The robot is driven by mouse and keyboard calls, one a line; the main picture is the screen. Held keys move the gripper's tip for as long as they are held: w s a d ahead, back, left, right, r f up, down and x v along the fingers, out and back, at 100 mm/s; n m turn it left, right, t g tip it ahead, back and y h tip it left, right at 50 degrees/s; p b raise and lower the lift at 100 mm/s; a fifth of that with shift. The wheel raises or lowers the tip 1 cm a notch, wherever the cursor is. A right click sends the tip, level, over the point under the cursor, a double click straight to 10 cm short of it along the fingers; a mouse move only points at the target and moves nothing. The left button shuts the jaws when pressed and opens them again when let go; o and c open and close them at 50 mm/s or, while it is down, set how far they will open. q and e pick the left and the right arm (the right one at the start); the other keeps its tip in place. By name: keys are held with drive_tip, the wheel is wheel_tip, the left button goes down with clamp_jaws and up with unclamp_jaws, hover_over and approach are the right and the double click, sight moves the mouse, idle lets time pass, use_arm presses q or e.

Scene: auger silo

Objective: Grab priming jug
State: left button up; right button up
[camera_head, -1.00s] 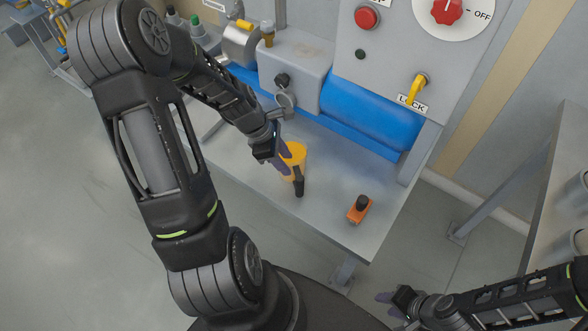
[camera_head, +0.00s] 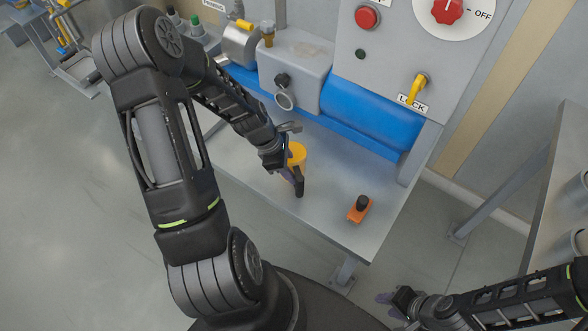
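The priming jug (camera_head: 297,154) is a yellow-orange vessel with a black handle (camera_head: 299,182) facing the front. It stands on the grey metal bench below the blue cylinder. My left gripper (camera_head: 291,170) is at the jug's left side, close to its handle, and overlaps it in the picture. I cannot tell whether the fingers touch the jug or how far apart they are. My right gripper (camera_head: 388,304) is low at the right, beyond the bench's front edge and away from the jug; its finger opening is not clear.
An orange device with a black knob (camera_head: 359,209) sits on the bench (camera_head: 330,218) right of the jug. Behind are a blue cylinder (camera_head: 370,118), a grey pump housing (camera_head: 296,72) and a panel with a yellow lock lever (camera_head: 417,88). Another bench (camera_head: 545,205) stands at the far right.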

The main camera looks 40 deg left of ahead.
use_arm(q)
clamp_jaws()
idle(0.3)
idle(1.1)
